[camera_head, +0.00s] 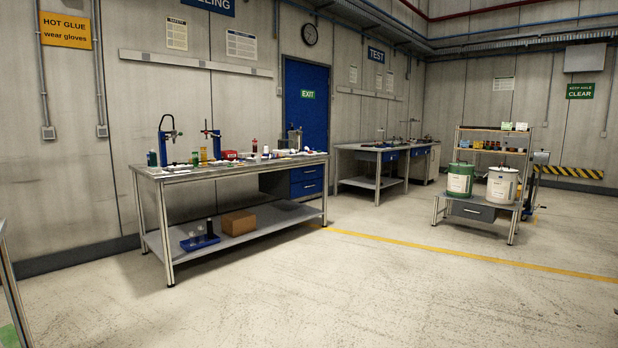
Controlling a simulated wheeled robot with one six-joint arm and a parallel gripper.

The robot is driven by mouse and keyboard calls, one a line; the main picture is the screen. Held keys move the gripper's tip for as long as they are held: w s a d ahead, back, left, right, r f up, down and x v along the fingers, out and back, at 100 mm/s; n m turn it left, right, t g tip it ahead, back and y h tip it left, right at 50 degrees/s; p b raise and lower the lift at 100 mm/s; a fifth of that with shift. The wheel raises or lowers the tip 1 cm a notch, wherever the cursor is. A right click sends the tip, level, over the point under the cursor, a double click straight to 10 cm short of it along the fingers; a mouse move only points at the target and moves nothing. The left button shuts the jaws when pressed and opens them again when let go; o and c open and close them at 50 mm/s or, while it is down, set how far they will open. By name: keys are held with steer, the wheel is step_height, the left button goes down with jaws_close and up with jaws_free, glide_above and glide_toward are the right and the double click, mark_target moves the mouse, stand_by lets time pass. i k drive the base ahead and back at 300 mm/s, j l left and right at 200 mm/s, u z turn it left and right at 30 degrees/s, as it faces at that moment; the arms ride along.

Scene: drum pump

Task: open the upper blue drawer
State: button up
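Two blue drawers sit one above the other under the right end of the long workbench (160,172). The upper blue drawer (306,173) appears shut, flush above the lower blue drawer (306,188). Each front has a pale handle. They are several metres away across the floor. My gripper is not in view, so I cannot see whether it is open or shut.
The floor before the workbench is clear, crossed by a yellow line (450,257). A low stand (437,206) with a green drum (460,180) and a white drum (501,186) stands right. A test bench (352,148) is behind. A table edge (8,280) shows at far left.

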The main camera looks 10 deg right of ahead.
mark_target(303, 173)
steer(key=i+z, duration=0.2)
steer(key=z, duration=0.25)
steer(key=i, duration=6.4)
steer(key=i+l+u, duration=0.2)
steer(key=i, duration=0.3)
steer(key=i+l+u, duration=0.2)
steer(key=i, duration=0.35)
